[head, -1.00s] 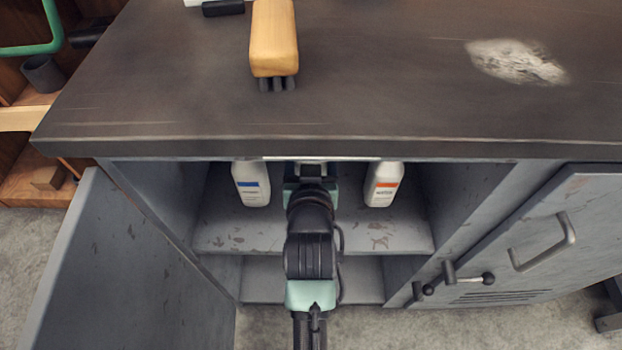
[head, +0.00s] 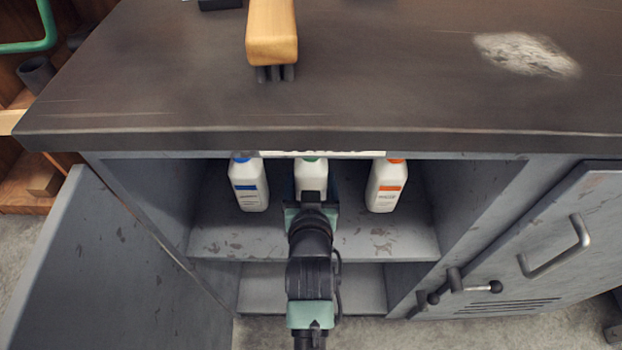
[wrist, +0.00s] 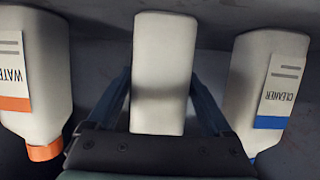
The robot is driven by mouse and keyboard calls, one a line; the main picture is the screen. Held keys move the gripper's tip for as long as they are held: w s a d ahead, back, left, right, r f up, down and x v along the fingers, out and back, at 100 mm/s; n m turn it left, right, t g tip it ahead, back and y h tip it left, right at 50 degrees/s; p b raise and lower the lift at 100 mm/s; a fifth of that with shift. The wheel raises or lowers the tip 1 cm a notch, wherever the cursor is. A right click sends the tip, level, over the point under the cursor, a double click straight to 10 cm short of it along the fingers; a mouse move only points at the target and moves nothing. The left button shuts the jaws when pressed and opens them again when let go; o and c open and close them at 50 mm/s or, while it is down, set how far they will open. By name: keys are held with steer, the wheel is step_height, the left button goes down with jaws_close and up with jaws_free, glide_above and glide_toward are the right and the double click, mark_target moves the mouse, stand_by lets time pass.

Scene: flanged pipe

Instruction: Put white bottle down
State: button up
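The white bottle (head: 311,176) with a green cap stands upright in the open cabinet, between two other bottles. My gripper (head: 312,203) reaches into the cabinet and hides its lower part in the head view. In the wrist view the white bottle (wrist: 164,70) is between the two fingers of my gripper (wrist: 162,80), and the fingertips appear to press its sides. The bottle looks to be at shelf level, but its base contact is hidden in the head view.
A blue-capped bottle (head: 248,186) stands on the left and an orange-capped bottle (head: 386,187) on the right, both on the upper shelf (head: 225,243). The worktop (head: 380,95) overhangs above.

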steer(key=shift+o, duration=0.8)
steer(key=shift+r, duration=0.1)
steer(key=shift+s+r, duration=0.15)
steer(key=shift+s, duration=0.05)
steer(key=p+v, duration=0.4)
steer(key=v, duration=0.7)
steer(key=shift+s, duration=0.3)
